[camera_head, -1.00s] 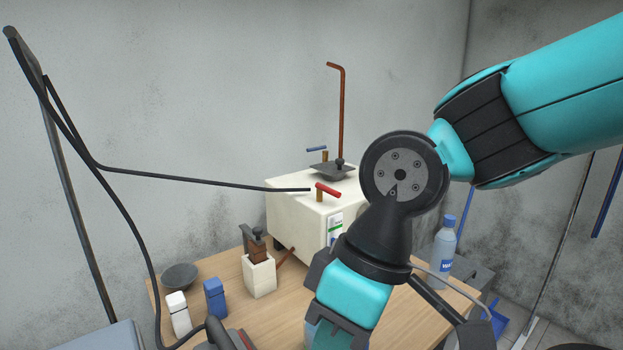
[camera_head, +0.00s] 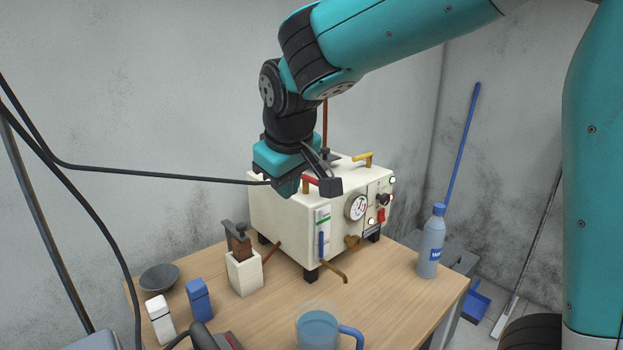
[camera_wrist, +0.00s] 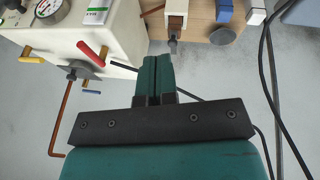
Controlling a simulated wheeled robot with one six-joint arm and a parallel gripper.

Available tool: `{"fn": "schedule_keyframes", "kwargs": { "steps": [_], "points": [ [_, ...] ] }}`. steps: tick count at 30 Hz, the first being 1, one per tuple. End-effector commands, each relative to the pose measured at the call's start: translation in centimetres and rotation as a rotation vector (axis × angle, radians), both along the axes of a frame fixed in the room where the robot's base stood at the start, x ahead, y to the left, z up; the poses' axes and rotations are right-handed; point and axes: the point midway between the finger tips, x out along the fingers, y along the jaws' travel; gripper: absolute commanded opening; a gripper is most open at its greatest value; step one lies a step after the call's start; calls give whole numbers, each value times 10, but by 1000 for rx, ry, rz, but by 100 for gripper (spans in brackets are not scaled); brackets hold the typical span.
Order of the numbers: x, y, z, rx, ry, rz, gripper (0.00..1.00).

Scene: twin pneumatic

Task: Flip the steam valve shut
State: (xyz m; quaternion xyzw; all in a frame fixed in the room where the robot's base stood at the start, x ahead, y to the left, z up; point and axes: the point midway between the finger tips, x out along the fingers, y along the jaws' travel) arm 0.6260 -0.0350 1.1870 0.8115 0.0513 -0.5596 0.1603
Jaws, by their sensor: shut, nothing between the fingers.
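A cream boiler-like machine (camera_head: 288,226) stands on the table, with several coloured levers. A red lever (camera_head: 311,180) sits on its top edge, partly hidden by my gripper; it also shows in the wrist view (camera_wrist: 90,51). A yellow lever (camera_head: 363,157) is on top at the right, and a blue lever (camera_head: 321,245) is low on the front. Another small blue lever (camera_wrist: 91,92) is behind the red one. No readable label shows which lever is the steam valve. My gripper (camera_head: 286,188) is shut and empty, close beside the red lever without visible contact.
A black hose (camera_head: 160,174) reaches the machine near my gripper. A rusty upright pipe (camera_wrist: 60,115) rises from its top. A pressure gauge (camera_head: 356,207) is on the front. A water bottle (camera_head: 431,243), cup (camera_head: 317,331) and white-and-brown grinder-like box (camera_head: 245,273) stand on the table (camera_head: 390,300).

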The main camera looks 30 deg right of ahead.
Motion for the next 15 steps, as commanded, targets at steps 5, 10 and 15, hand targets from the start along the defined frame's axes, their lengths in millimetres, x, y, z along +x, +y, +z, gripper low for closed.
{"fn": "schedule_keyframes", "kwargs": {
  "steps": [5,10,15],
  "points": [
    [61,-35,23,-144,-97,-170,0],
    [74,-47,31,-189,-125,-229,0],
    [74,-48,32,-189,-126,-231,0]
  ]
}}
